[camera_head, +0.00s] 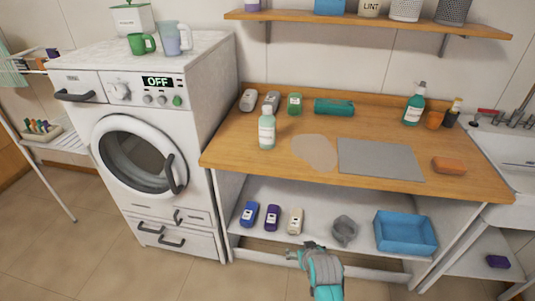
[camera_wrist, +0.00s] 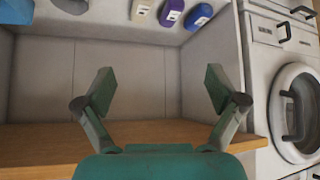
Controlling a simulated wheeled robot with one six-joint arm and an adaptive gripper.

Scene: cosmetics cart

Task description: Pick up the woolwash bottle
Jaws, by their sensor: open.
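I cannot read the labels, so I cannot tell which bottle is the woolwash. On the lower shelf lie a blue bottle (camera_head: 249,213), a purple bottle (camera_head: 272,216) and a cream bottle (camera_head: 295,220). The upside-down wrist view shows the cream (camera_wrist: 142,9), purple (camera_wrist: 171,12) and blue (camera_wrist: 200,16) bottles along its top edge. On the counter a pale green bottle with a white top (camera_head: 267,129) stands in front of several smaller containers. My gripper (camera_head: 304,251) is in front of the lower shelf, open and empty; its spread fingers (camera_wrist: 159,84) touch no bottle.
The wooden counter (camera_head: 230,150) overhangs the lower shelf. A grey cup-like item (camera_head: 344,230) and a blue bin (camera_head: 405,236) are on that shelf, right of the bottles. The washing machine (camera_head: 150,130) stands at the left, a sink (camera_head: 508,148) at the right.

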